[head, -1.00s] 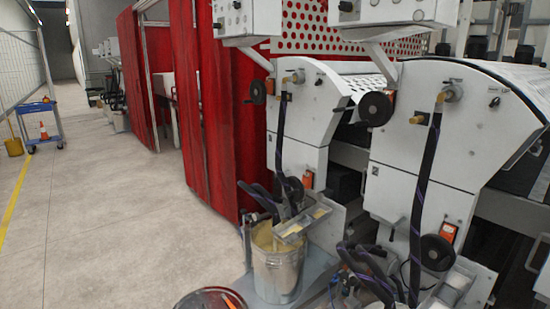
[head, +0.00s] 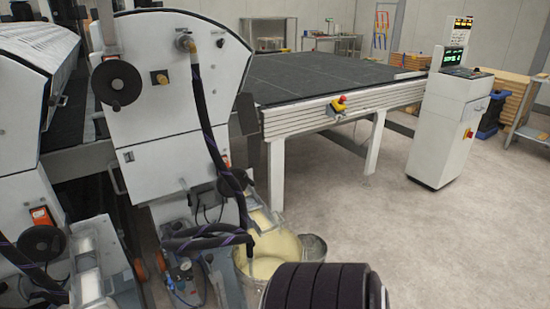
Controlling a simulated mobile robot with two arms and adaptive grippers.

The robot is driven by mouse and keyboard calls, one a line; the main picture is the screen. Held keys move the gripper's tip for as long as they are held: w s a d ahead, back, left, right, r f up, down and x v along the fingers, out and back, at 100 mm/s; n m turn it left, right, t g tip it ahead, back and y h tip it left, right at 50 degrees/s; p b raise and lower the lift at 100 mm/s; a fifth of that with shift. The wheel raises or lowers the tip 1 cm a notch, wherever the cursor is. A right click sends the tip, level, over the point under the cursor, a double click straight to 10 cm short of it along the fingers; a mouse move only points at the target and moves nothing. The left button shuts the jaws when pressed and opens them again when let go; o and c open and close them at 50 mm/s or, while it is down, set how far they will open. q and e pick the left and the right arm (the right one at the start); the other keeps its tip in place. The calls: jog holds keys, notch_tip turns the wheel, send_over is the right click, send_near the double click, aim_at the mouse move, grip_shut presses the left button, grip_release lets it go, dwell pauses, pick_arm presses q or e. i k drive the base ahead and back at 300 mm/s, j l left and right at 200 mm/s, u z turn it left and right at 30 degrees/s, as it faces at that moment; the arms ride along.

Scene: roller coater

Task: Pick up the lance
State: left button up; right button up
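I cannot make out the lance for certain. A bucket (head: 270,264) of cream-coloured liquid stands on the floor at the foot of the coating machine, low in the middle of the head view. A black hose (head: 203,110) runs down the machine's front toward the bucket. Another black hose (head: 205,240) bends over beside the bucket, and its lower end is hard to make out. Neither of my grippers is in view.
The white roller coater (head: 180,110) fills the left. A long dark-topped conveyor table (head: 340,92) stands behind the bucket. A control cabinet (head: 447,130) with screens is at right. The grey floor (head: 400,240) at lower right is open.

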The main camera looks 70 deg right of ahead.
aim_at(250, 253)
jog(key=z, duration=2.1)
